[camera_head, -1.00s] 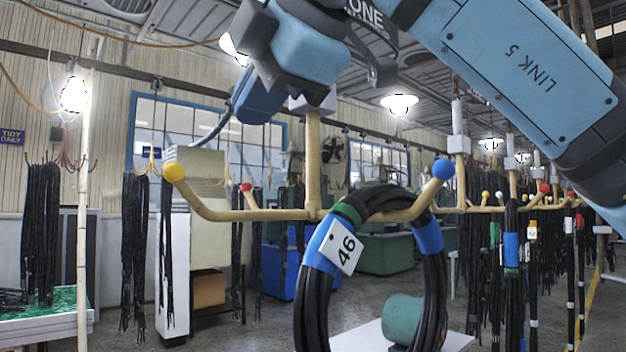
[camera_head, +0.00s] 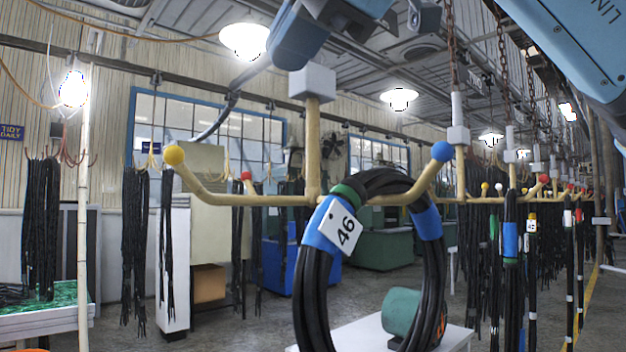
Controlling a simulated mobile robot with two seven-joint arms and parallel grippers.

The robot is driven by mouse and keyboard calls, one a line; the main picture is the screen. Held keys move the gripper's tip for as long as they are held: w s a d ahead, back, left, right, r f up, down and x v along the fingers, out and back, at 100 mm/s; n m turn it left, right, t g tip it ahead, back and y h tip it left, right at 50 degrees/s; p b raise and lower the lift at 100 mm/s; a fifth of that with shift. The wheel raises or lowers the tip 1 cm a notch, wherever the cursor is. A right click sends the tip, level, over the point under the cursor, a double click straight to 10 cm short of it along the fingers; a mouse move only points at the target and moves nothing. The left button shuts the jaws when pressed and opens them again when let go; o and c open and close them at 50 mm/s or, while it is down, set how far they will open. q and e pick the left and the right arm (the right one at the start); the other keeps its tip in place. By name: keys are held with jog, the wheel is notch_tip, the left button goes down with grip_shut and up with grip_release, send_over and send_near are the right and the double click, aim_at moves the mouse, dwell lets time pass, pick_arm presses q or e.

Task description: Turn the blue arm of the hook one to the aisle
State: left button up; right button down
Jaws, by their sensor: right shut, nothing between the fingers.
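The nearest hook (camera_head: 313,150) is a tan bar hanging from a grey block. Its left arm ends in a yellow ball (camera_head: 174,155) and its right arm, the blue arm (camera_head: 425,178), ends in a blue ball (camera_head: 442,151). A black hose coil (camera_head: 312,290) with blue bands and a white tag 46 (camera_head: 339,229) hangs over the blue arm. My right gripper (camera_head: 286,58) is at the top, above and left of the grey block and apart from the hook. It is shut and empty; its fingertips are hard to make out. My left gripper is not in view.
More hooks with hanging hoses (camera_head: 510,240) line the right side. A teal cylinder (camera_head: 400,309) lies on a white table (camera_head: 455,338) below the coil. A pale post (camera_head: 83,220) stands at left.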

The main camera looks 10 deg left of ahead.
pick_arm(q)
jog(key=b, duration=0.4)
jog(key=shift+w+d+f, duration=0.2)
jog(key=shift+w+f, duration=0.05)
jog(key=shift+f, duration=0.15)
pick_arm(e)
jog(key=s+d, duration=0.5)
jog(key=d, duration=0.1)
jog(key=shift+d, duration=0.4)
pick_arm(q)
jog(key=shift+f, duration=0.2)
